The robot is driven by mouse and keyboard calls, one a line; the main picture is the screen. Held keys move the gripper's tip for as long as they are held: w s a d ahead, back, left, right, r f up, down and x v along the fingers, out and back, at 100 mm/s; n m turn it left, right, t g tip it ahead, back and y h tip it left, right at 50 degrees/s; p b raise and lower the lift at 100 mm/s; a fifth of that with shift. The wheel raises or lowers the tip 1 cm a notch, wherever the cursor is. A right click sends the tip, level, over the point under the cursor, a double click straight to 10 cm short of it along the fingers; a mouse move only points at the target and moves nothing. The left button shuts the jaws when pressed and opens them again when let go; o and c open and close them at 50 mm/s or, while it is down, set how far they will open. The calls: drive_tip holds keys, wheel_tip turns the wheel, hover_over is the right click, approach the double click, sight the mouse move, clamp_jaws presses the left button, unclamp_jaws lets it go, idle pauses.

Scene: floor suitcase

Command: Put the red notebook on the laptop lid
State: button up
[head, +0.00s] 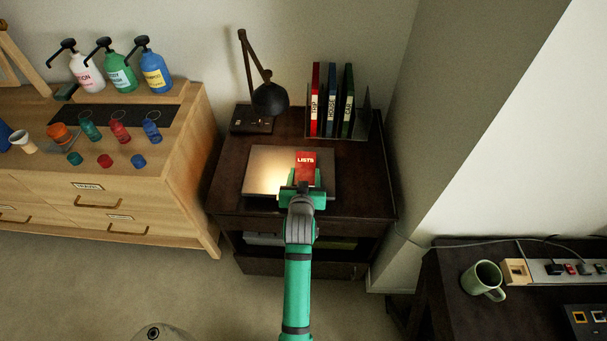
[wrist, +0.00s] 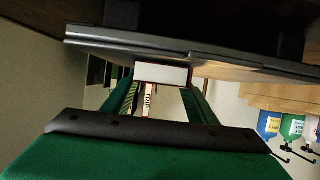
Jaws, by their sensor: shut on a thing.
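The red notebook (head: 306,163), marked LISTS, is over the right part of the laptop lid (head: 264,172) in the head view. My gripper (head: 306,181) is shut on the notebook, with a green finger at each side. The wrist view is upside down. There the notebook's white page edge (wrist: 162,74) shows between the fingers (wrist: 161,98), right against the laptop's edge (wrist: 190,49). The notebook looks flat and very close to the lid; I cannot tell whether it touches. The notebook's near end is partly hidden by my gripper in the head view.
The laptop lies on a dark desk (head: 355,200). A black lamp (head: 268,97) stands behind it, and binders (head: 331,101) stand at the back right. A wooden dresser (head: 180,160) with bottles is on the left. The lid's left part is clear.

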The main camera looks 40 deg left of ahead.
drive_tip(key=shift+f, duration=0.1)
drive_tip(key=o, duration=1.1)
